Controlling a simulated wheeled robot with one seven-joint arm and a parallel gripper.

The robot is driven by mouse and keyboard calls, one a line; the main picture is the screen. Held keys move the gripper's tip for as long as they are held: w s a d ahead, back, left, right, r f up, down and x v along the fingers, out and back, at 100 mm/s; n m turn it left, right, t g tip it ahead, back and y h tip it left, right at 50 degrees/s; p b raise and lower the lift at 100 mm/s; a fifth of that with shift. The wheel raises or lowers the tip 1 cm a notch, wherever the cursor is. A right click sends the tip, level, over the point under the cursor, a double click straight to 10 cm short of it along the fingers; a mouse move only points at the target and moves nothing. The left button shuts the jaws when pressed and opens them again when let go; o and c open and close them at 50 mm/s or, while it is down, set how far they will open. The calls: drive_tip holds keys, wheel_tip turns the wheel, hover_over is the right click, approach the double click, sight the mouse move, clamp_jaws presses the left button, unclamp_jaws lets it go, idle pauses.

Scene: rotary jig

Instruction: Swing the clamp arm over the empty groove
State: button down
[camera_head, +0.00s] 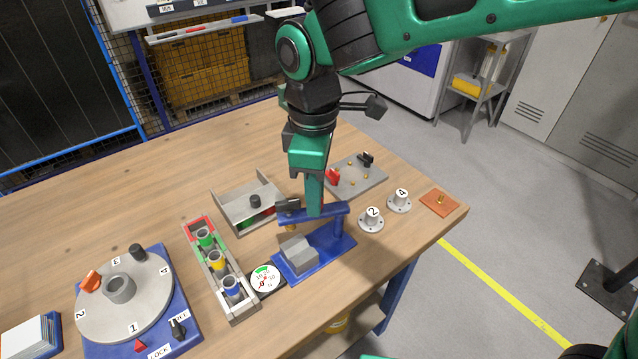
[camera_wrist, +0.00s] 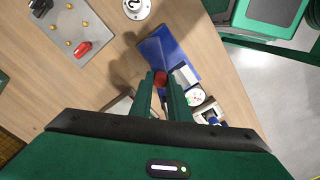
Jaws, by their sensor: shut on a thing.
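The clamp arm (camera_head: 330,214) is a blue bar on a post that rises from a blue base (camera_head: 335,243). Its left end carries a dark piece with a brass-coloured tip below. A grey block (camera_head: 297,252) sits on the base's left part; I cannot make out a groove in it. My gripper (camera_head: 314,208) points down onto the bar from above. In the wrist view my gripper (camera_wrist: 160,84) is shut on a red knob (camera_wrist: 160,77), seemingly on the clamp arm. The fingers hide part of the bar.
A dial gauge (camera_head: 266,279) and a rack of coloured cups (camera_head: 221,272) stand left of the base. A grey tray (camera_head: 236,211) is behind it. Flanged parts (camera_head: 371,220) and a pegged plate (camera_head: 360,183) are right and behind. A numbered turntable (camera_head: 125,310) is far left.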

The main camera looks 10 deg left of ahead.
drive_tip(key=shift+s+d+r+n, duration=0.1)
drive_tip(key=shift+s+d+n, duration=0.1)
drive_tip(key=shift+n, duration=0.55)
drive_tip(key=shift+s+d+n, duration=0.15)
drive_tip(key=shift+s+n, duration=0.05)
drive_tip(key=shift+n, duration=0.5)
drive_tip(key=shift+s+d+r+n, duration=0.1)
drive_tip(key=shift+s+d+n, duration=0.1)
drive_tip(key=shift+n, duration=0.55)
drive_tip(key=c, duration=1.7)
unclamp_jaws()
drive_tip(key=shift+o, duration=0.2)
drive_tip(key=shift+s+f, duration=0.1)
wheel_tip(320, 180, up, 11)
drive_tip(key=shift+f, duration=0.15)
